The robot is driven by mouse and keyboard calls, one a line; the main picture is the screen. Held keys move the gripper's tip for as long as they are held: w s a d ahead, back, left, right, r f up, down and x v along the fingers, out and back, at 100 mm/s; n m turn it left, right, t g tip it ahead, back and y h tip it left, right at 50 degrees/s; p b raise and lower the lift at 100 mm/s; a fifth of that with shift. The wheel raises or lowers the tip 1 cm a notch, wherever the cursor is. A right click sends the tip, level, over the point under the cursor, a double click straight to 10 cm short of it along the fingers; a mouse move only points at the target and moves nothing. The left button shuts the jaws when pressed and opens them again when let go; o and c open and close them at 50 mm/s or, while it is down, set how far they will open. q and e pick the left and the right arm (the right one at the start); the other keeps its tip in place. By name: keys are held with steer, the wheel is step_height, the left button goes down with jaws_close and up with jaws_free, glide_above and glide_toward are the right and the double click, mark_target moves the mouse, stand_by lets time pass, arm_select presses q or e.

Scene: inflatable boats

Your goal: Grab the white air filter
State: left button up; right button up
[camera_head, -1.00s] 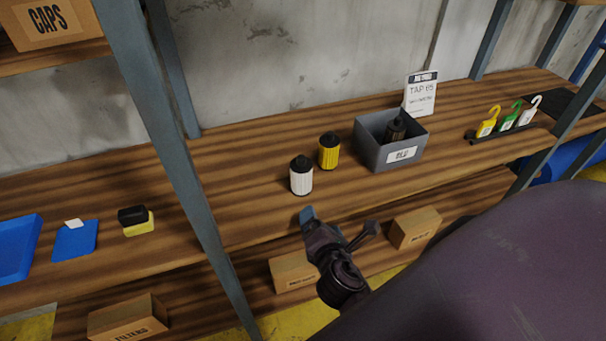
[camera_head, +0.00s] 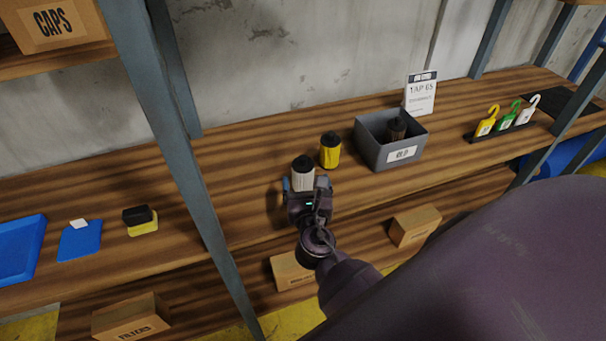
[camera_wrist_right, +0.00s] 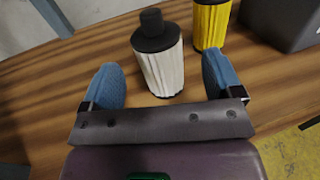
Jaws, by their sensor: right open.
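The white air filter (camera_head: 303,176), a pleated cylinder with a black cap, stands upright on the wooden shelf. In the right wrist view the filter (camera_wrist_right: 161,70) stands just ahead of my right gripper (camera_wrist_right: 163,85). The two blue-padded fingers are spread apart, one on each side of the filter's lower front, with gaps visible. In the head view my right gripper (camera_head: 304,187) covers the filter's lower part. My left gripper is not in view.
A yellow filter (camera_head: 330,152) stands close behind and to the right. A grey bin (camera_head: 376,151) holds a dark filter. A shelf post (camera_head: 163,140) rises on the left. Coloured tags (camera_head: 507,122) stand at the far right. Shelf to the filter's left is clear.

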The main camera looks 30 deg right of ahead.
mark_target(304, 176)
steer(key=shift+p+x, duration=0.3)
steer(key=shift+x, duration=2.3)
steer(key=c, duration=1)
steer(key=shift+r, duration=0.1)
